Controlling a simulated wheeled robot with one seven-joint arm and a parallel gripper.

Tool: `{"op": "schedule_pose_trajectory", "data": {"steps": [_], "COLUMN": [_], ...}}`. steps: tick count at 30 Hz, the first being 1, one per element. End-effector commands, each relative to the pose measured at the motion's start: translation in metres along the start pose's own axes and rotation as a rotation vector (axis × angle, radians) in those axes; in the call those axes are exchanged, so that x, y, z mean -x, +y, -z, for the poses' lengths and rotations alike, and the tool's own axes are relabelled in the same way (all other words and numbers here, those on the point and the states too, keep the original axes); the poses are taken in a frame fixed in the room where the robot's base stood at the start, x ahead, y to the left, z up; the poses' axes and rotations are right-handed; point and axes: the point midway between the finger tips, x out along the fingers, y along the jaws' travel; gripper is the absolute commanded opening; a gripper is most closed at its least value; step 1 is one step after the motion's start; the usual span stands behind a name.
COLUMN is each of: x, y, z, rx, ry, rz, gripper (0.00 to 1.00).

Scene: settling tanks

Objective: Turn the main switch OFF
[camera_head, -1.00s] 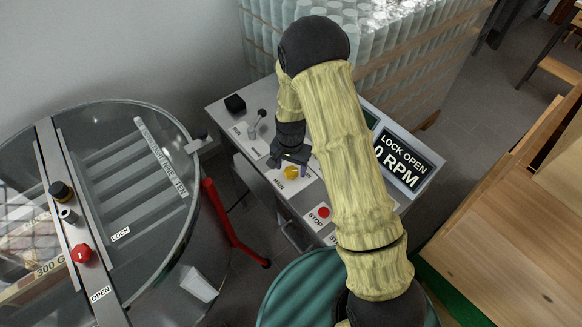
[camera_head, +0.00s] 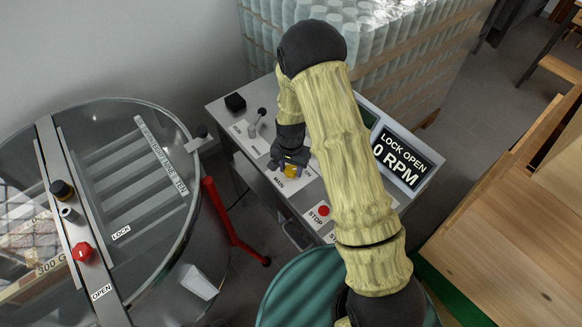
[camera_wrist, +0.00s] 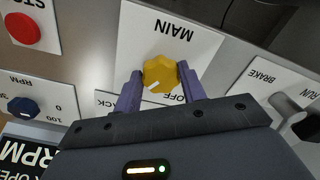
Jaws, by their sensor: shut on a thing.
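The main switch is a yellow lobed knob (camera_head: 291,171) on a white plate marked MAIN, on the control panel's sloping top. In the wrist view the yellow knob (camera_wrist: 160,74) sits between the two purple fingers of my gripper (camera_wrist: 160,83). The fingers are shut on it from both sides. A white pointer mark shows on the knob's lower left in that view. The word OFF is partly visible beside the right finger, with MAIN upside down above. In the head view my gripper (camera_head: 290,160) covers part of the knob.
A red stop button (camera_head: 323,211) sits nearby on the panel, and also in the wrist view (camera_wrist: 22,28). A brake/run lever (camera_wrist: 300,122) stands on the other side. A display (camera_head: 402,165) reads LOCK OPEN, 0 RPM. A large lidded drum (camera_head: 150,115) stands left.

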Motion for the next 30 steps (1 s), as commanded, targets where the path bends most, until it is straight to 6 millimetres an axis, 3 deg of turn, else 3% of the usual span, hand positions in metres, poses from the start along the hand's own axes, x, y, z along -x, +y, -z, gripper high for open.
{"op": "schedule_pose_trajectory", "data": {"steps": [11, 30], "x": [-0.0003, 0.0002], "y": [0.0003, 0.0024], "z": [0.0004, 0.0015], "rx": [0.155, 0.733], "ry": [0.0, 0.001], "rz": [0.001, 0.002], "gripper": [0.18, 0.18]}}
